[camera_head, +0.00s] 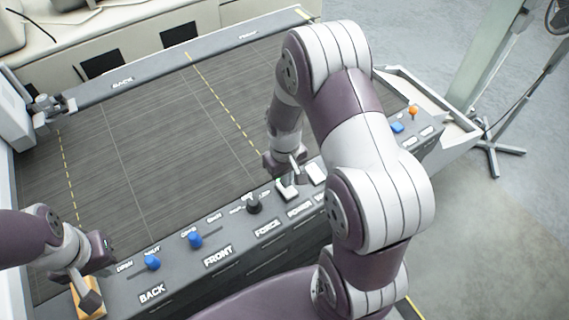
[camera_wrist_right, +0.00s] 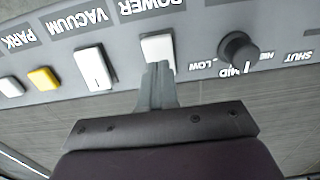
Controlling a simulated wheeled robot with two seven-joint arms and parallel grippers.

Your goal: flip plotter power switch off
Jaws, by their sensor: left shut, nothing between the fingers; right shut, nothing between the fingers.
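The plotter's power switch is a white rocker under the POWER label, in the right wrist view (camera_wrist_right: 158,46) and on the front panel in the head view (camera_head: 291,194). My right gripper (camera_wrist_right: 158,72) is shut and empty. Its fingertips overlap the switch's lower edge in the wrist view; whether they touch it I cannot tell. In the head view my right gripper (camera_head: 285,183) is right at the switch and partly covers it. I cannot tell which way the rocker is set. My left gripper (camera_head: 88,290) is shut and empty, over the panel's left end.
A white vacuum switch (camera_wrist_right: 95,68), a yellow button (camera_wrist_right: 43,78) and a black force knob (camera_wrist_right: 238,48) flank the power switch. Blue knobs (camera_head: 195,240) sit farther left. A tan block (camera_head: 92,302) is by my left gripper. The plotter bed (camera_head: 150,140) is clear.

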